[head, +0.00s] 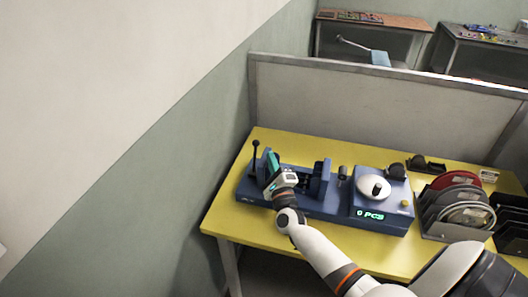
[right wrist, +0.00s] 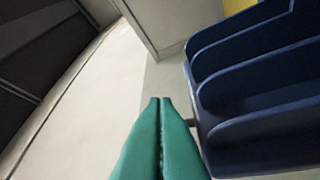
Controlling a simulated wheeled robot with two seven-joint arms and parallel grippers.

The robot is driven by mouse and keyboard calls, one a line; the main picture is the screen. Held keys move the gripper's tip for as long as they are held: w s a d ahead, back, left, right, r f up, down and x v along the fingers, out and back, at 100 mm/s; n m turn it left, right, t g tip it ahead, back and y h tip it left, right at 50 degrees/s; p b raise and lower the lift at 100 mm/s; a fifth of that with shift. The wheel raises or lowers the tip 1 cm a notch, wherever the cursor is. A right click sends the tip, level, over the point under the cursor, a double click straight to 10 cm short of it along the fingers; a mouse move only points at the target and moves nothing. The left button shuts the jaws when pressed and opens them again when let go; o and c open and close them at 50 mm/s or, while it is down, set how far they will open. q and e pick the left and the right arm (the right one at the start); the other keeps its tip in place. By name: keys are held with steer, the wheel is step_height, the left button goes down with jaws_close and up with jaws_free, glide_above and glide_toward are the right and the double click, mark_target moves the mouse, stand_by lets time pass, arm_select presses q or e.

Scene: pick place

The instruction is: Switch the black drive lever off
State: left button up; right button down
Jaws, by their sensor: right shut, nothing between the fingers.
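The black drive lever (head: 255,157) stands upright at the left end of the blue machine (head: 325,208), with a round knob on top. My right gripper (head: 272,158) is just to the right of the lever, over the left part of the machine. Its teal fingers are shut together and empty; they also show in the right wrist view (right wrist: 160,120). I cannot tell whether the fingers touch the lever. The lever does not show clearly in the right wrist view. My left gripper is not in view.
The machine stands on a yellow table (head: 240,230). Its blue upright plates (right wrist: 255,75) are close to the right of my fingers. A white dial (head: 373,188) and a display (head: 370,214) are farther right, then a dark rack (head: 455,232) of discs. A grey partition (head: 370,115) stands behind.

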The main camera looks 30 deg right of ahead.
mark_target(264, 162)
steer(key=shift+w+a+r+p, duration=0.2)
steer(key=shift+w+a+r, duration=0.2)
steer(key=shift+w, duration=0.15)
steer(key=shift+w+a+r+p, duration=0.2)
steer(key=shift+w+a+r, duration=0.15)
steer(key=shift+w, duration=0.2)
steer(key=shift+w+a+r+n+y+p, duration=0.2)
steer(key=shift+r+n+y+p, duration=0.1)
steer(key=shift+p, duration=0.4)
steer(key=w+a+n+g+y+p, duration=0.1)
steer(key=w+a+n+g+p, duration=0.1)
steer(key=w+a, duration=0.3)
steer(key=shift+w+f+n+p, duration=0.35)
steer(key=shift+w+n, duration=0.2)
steer(key=shift+n, duration=0.25)
steer(key=shift+a+r, duration=0.1)
steer(key=shift+a, duration=0.05)
